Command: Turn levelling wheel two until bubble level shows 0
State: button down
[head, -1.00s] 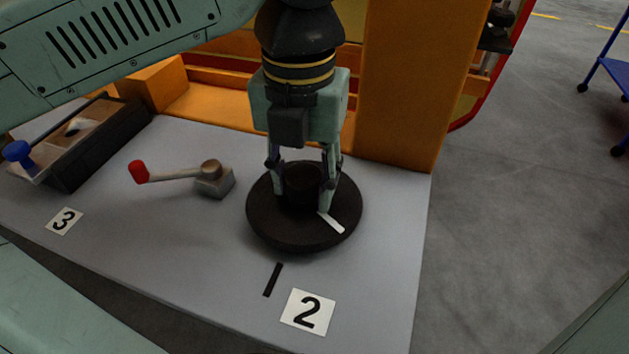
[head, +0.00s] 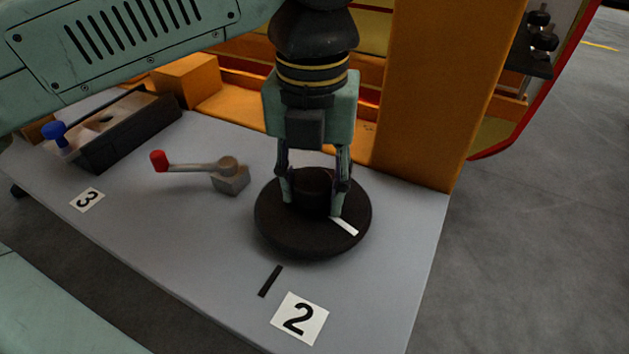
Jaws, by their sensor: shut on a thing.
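Levelling wheel two (head: 300,244) is a dark round disc with a raised hub (head: 311,183), lying flat on the grey table. A white mark (head: 345,226) shows on its right front part. My gripper (head: 315,200) points down over the wheel from above and is shut on the hub, one finger on each side. A black line (head: 270,281) on the table lies in front of the wheel, beside the label "2" (head: 299,318). The white mark is to the right of that line. I cannot make out a bubble level in this view.
A crank with a red knob (head: 159,161) stands left of the wheel. A dark box with a blue knob (head: 54,132) is further left, behind the label "3" (head: 87,199). An orange post (head: 437,95) rises close behind the wheel. The table's right edge is near.

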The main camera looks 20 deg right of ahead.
aim_at(313, 179)
jog(key=c, duration=1)
grip_release()
jog(key=shift+r, duration=0.1)
notch_tip(313, 179, up, 7)
jog(key=shift+r, duration=0.15)
